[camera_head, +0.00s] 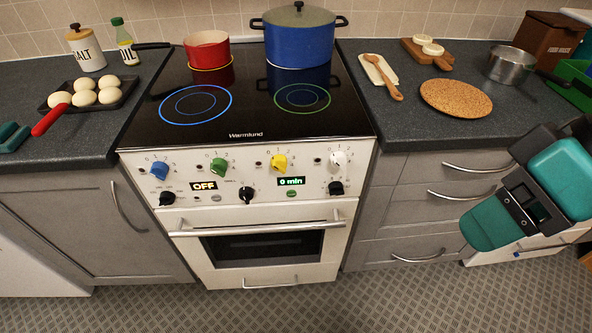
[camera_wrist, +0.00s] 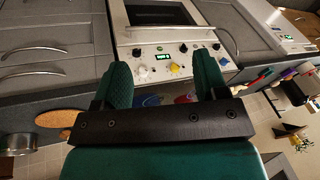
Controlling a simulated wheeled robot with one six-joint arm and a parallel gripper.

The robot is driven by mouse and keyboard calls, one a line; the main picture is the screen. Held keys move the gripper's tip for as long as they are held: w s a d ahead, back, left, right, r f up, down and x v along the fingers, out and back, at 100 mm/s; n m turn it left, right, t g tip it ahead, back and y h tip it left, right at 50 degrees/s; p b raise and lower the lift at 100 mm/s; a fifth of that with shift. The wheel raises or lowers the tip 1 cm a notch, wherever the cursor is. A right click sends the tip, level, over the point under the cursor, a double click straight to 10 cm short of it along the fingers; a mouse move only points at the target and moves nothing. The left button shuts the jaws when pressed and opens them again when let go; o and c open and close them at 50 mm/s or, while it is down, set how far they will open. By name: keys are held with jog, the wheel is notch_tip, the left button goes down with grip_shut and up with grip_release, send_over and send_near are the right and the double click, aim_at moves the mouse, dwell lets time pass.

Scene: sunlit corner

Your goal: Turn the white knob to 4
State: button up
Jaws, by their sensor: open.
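The white knob (camera_head: 339,159) is the rightmost of the coloured knobs on the cream stove's control panel, above a black knob. Its pointer setting is too small to read. In the wrist view, which shows the stove upside down, the white knob (camera_wrist: 140,71) appears between the fingers, near the left one. My gripper (camera_wrist: 163,70) is open and empty, with two teal fingers apart. In the head view my gripper (camera_head: 487,227) is at the right, in front of the drawers, well away from the knob.
A yellow knob (camera_head: 279,164), green knob (camera_head: 218,167) and blue knob (camera_head: 160,171) share the panel. The oven handle (camera_head: 258,228) juts out below. A blue pot (camera_head: 299,38) and red pot (camera_head: 207,50) stand on the cooktop. The floor before the stove is clear.

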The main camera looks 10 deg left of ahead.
jog(key=w+f+n+t+h+b, duration=0.1)
jog(key=w+f+n+t+b, duration=0.3)
jog(key=f+b, duration=0.75)
jog(key=n+t+y+b, duration=0.2)
jog(key=n+t+b, duration=1.35)
jog(key=n, duration=1.25)
send_near(340, 166)
jog(key=w+p, duration=0.1)
jog(key=w, duration=0.2)
jog(key=w+a+r+g+p, duration=0.1)
jog(key=w, duration=0.2)
jog(key=w+a+g+p, duration=0.1)
jog(key=w, duration=0.2)
jog(key=shift+w+a+r+g, duration=0.2)
jog(key=shift+w+r+g, duration=0.05)
jog(key=shift+w+r, duration=0.15)
